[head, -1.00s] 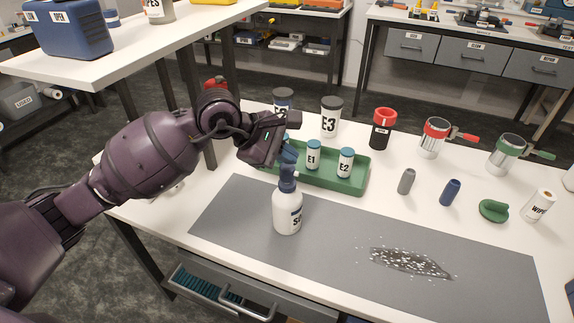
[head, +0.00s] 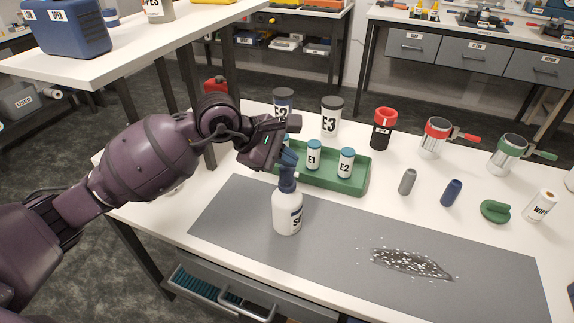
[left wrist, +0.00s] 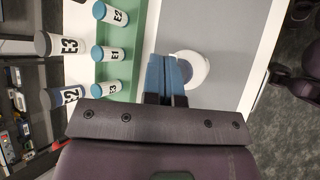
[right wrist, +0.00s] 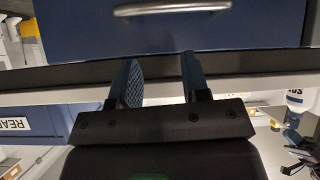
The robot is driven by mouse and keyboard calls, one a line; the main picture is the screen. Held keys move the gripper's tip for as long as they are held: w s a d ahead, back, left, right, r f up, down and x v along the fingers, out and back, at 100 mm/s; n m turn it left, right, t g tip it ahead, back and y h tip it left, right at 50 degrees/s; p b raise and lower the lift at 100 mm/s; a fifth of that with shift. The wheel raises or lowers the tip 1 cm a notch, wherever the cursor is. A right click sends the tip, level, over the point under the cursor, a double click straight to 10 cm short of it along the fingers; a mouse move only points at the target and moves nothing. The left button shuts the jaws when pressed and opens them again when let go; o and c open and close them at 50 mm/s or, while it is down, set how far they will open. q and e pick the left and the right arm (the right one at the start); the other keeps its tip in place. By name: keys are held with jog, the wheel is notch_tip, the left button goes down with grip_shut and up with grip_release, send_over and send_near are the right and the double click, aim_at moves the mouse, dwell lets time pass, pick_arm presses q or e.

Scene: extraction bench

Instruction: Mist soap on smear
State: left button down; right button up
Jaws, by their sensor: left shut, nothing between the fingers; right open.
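The white soap spray bottle (head: 287,212) with a dark blue spray head stands upright on the grey mat (head: 235,205). The smear (head: 410,263), a dark patch with white specks, lies on the mat to its right. My left gripper (head: 289,158) is shut and empty, its blue fingertips right at the top of the spray head; I cannot tell whether they touch. In the left wrist view the shut fingers (left wrist: 165,72) overlap the edge of the bottle (left wrist: 196,68). My right gripper (right wrist: 160,78) is open and empty, seen only in the right wrist view.
A green tray (head: 330,183) with small bottles E1 and E2 stands behind the soap bottle. Bottle E3 (head: 331,117), a red-topped black container (head: 383,130) and a wipes roll (head: 539,206) stand farther back or right. A blue drawer front (right wrist: 180,30) faces my right gripper.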

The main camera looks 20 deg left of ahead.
aim_at(287, 169)
pick_arm(q)
jog(key=shift+f, duration=0.25)
pick_arm(e)
jog(key=shift+f, duration=0.15)
pick_arm(q)
jog(key=shift+r, duration=0.2)
pick_arm(e)
jog(key=shift+d, duration=0.15)
pick_arm(q)
jog(key=shift+r, duration=0.4)
jog(key=shift+r+p, duration=0.35)
jog(key=shift+r, duration=0.15)
pick_arm(e)
jog(key=shift+w+r, duration=0.2)
jog(key=shift+r, duration=0.5)
pick_arm(q)
jog(key=shift+r, duration=0.45)
notch_tip(287, 169, up, 5)
jog(key=shift+r+p, duration=0.1)
jog(key=shift+p, duration=1.1)
pick_arm(e)
jog(key=r, duration=0.2)
jog(key=w+r, duration=0.1)
jog(key=shift+w+r+t, duration=0.1)
jog(key=shift+r+t, duration=0.3)
